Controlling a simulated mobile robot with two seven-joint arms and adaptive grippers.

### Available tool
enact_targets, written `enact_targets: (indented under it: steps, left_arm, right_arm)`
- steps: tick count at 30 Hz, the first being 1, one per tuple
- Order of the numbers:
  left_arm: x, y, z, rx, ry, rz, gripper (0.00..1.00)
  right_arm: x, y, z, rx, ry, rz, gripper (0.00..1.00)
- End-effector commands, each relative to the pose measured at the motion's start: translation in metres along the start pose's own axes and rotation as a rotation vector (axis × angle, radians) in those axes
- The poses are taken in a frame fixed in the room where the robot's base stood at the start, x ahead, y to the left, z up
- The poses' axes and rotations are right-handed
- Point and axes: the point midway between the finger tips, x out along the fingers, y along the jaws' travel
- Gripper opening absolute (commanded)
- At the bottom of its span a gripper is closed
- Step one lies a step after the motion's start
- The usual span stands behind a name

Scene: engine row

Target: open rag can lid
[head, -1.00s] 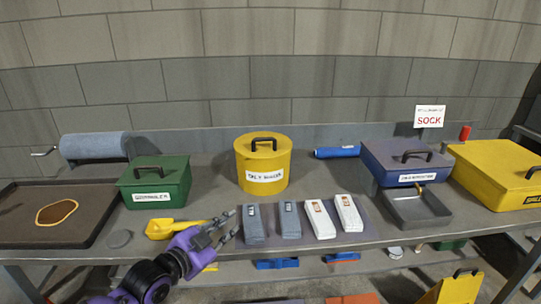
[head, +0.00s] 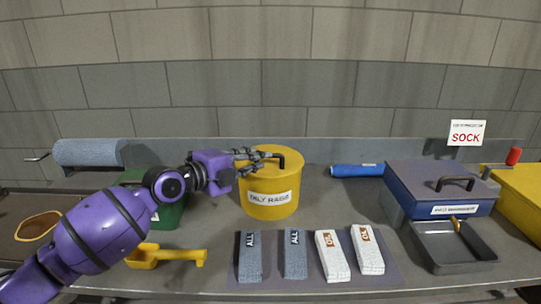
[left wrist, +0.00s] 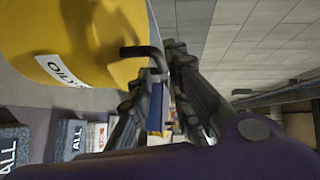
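The yellow oily-rags can (head: 271,196) stands upright on the bench, its lid (head: 262,158) down on top. A black loop handle (head: 293,158) rises from the lid; in the left wrist view this handle (left wrist: 138,51) reaches to the fingertips. My left gripper (head: 262,157) is just above the lid at the handle, coming from the left. In the left wrist view the fingers of my left gripper (left wrist: 166,62) are apart, with a gap between them and the handle's end at the tips. A firm hold on it does not show. My right gripper is out of view.
A green box (head: 172,212) stands behind my left arm. A yellow scoop (head: 165,256) lies in front. Grey and white packs (head: 295,255) lie on a mat before the can. A blue roll (head: 357,170), a blue box (head: 440,190) and a grey tray (head: 452,246) are to the right.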

Motion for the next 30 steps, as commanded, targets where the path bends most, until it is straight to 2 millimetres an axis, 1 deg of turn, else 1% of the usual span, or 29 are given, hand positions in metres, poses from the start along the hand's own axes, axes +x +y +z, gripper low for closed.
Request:
enact_targets:
  steps: [1,6,9,12,16,21,25,30]
  left_arm:
    - [0.01,-0.003,-0.002,-0.001,0.003,-0.002,0.17]
    - [0.037,-0.002,-0.002,-0.001,0.001,-0.002,0.17]
    - [0.048,-0.001,-0.001,-0.003,0.001,-0.001,0.17]
    - [0.055,-0.001,-0.001,0.0,0.001,-0.001,0.17]
    - [0.057,0.0,0.0,0.0,0.0,0.0,0.17]
    - [0.057,0.0,-0.001,0.0,0.0,0.0,0.17]
    - [0.057,0.0,0.0,-0.001,0.0,0.0,0.0]
    - [0.057,0.0,-0.001,0.0,0.0,0.001,0.0]
  right_arm:
    - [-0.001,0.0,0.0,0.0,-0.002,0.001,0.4]
    - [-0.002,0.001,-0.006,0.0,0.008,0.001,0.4]
    - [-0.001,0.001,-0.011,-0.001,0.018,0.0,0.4]
    - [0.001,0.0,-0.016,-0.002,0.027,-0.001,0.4]
    - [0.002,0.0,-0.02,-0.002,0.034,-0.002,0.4]
    - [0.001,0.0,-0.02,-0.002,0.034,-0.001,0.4]
    - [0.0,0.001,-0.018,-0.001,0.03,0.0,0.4]
    - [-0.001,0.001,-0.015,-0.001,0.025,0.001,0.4]
